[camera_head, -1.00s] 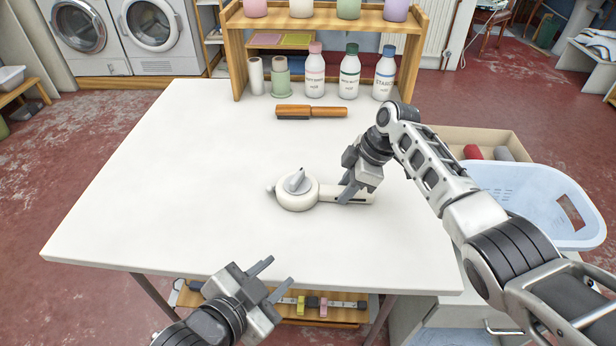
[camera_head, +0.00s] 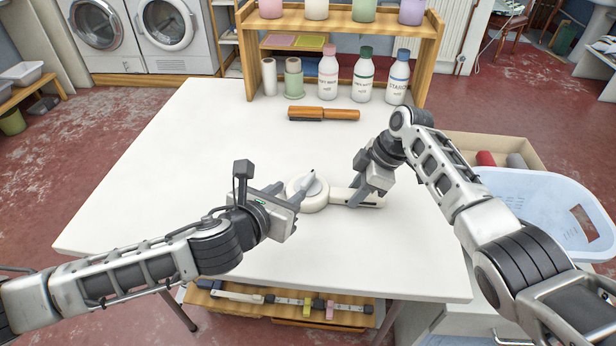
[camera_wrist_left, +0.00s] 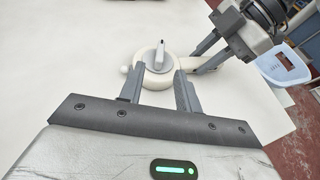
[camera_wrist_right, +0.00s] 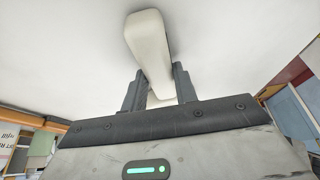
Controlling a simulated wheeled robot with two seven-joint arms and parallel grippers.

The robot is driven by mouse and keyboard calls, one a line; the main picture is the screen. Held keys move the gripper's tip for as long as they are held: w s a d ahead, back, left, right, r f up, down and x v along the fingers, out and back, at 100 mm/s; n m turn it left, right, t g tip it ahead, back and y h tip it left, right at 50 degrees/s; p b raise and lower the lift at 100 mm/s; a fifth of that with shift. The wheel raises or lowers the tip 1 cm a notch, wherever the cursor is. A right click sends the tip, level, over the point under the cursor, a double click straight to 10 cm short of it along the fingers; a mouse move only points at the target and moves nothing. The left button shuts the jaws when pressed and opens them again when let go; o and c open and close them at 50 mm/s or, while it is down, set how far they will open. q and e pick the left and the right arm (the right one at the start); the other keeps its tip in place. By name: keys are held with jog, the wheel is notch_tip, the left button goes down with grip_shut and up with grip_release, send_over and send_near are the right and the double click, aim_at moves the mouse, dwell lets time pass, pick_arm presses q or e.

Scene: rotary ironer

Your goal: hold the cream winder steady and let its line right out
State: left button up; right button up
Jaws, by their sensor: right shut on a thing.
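The cream winder (camera_head: 308,197) lies on the white table (camera_head: 200,150), a round body with a grey crank on top and a straight handle (camera_head: 343,195) pointing right. It also shows in the left wrist view (camera_wrist_left: 150,78). My right gripper (camera_head: 356,197) is shut on the handle, which runs between its fingers in the right wrist view (camera_wrist_right: 158,85). My left gripper (camera_head: 297,203) is beside the body on its left-front side. In the left wrist view its fingers (camera_wrist_left: 158,90) are apart with nothing between them, pointing toward the winder. No drawn-out line is visible.
A brown-handled brush (camera_head: 323,114) lies behind the winder. Bottles (camera_head: 363,80) and spools (camera_head: 293,80) stand at the back below a wooden shelf (camera_head: 340,27). A blue basket (camera_head: 540,205) is at the right. The table's left part is clear.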

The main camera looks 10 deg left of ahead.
aim_at(306, 180)
pick_arm(q)
jog(key=x, duration=0.9)
jog(key=shift+w+d+f, duration=0.1)
jog(key=shift+w+d, duration=0.15)
jog(key=shift+w, duration=0.1)
grip_shut()
